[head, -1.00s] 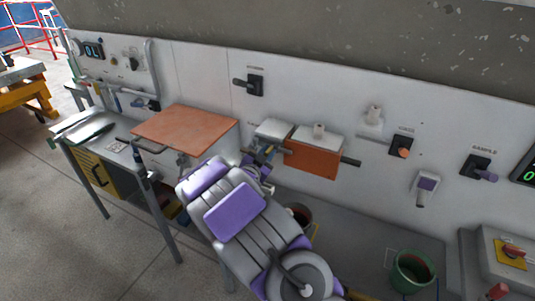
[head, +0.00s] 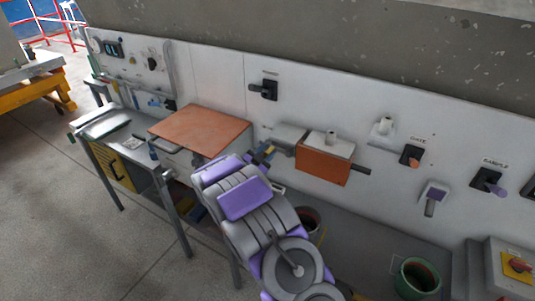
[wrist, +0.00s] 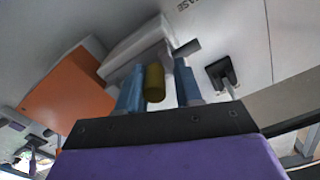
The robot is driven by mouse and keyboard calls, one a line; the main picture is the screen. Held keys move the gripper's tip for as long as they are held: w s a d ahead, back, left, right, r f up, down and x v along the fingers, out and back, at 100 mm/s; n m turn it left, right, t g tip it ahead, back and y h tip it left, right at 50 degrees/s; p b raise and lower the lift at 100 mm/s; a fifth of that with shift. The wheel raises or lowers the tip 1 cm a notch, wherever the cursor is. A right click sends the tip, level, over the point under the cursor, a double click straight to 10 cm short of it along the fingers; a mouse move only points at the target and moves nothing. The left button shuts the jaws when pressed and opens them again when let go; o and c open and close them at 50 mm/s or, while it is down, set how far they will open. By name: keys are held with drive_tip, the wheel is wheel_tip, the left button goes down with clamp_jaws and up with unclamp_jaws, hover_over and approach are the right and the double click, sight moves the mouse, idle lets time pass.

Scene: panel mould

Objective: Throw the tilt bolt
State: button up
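The mould on the wall panel has an orange front (head: 322,167) and a pale top; its orange side also shows in the wrist view (wrist: 68,92). A short yellow cylinder (wrist: 154,84), which may be the tilt bolt's handle, stands between the blue fingers of my gripper (wrist: 160,85). It is close to the left finger, with a clear gap to the right finger. The fingers look open. In the head view my gripper (head: 264,154) is just left of the mould, partly hidden by my arm. No label names the bolt.
An orange-brown board (head: 200,130) lies on the bench left of my arm. A green bucket (head: 416,278) stands at lower right.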

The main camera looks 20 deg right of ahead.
drive_tip(key=shift+o, duration=1)
drive_tip(key=shift+s+a, duration=0.1)
drive_tip(key=p+v, duration=0.2)
drive_tip(key=v, duration=1.5)
drive_tip(key=shift+a, duration=0.2)
drive_tip(key=shift+f, duration=0.1)
